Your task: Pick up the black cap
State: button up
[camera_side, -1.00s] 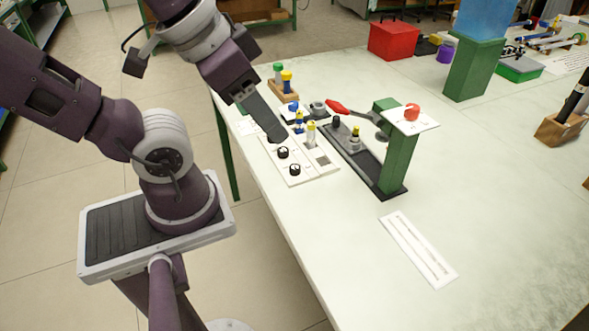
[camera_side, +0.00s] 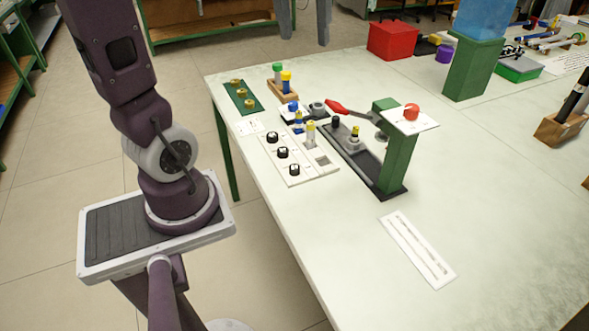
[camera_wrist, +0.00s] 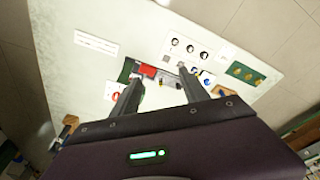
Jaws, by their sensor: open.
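Three round black caps with white marks on top sit in a row on a white plate (camera_side: 310,175): the far cap (camera_side: 272,138), the middle cap (camera_side: 282,153) and the near cap (camera_side: 294,169). They also show small in the wrist view, as a far cap (camera_wrist: 204,54), a middle cap (camera_wrist: 190,48) and a near cap (camera_wrist: 175,42). I cannot tell which one the task means. My gripper (camera_wrist: 161,77) is open and empty, high above the table. Its two fingers (camera_side: 306,38) hang at the top edge of the side view, well apart from the caps.
A green press (camera_side: 396,160) with a red lever (camera_side: 338,107) stands right of the plate. A green tray (camera_side: 236,97) with brass-coloured rings and a wooden block (camera_side: 284,94) with coloured-topped rods lie behind. A slotted white strip (camera_side: 418,248) lies in front; the table around it is clear.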

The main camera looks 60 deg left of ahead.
aim_at(295, 167)
jog(key=w+a+f+n+g+h, duration=0.1)
jog(key=w+a+f+n+g, duration=0.2)
jog(key=a, duration=0.7)
jog(key=shift+n+t, duration=0.4)
jog(key=shift+t, duration=0.2)
jog(key=f, duration=3.6)
jog(key=shift+s+d, duration=0.15)
jog(key=shift+d, duration=0.2)
grip_shut()
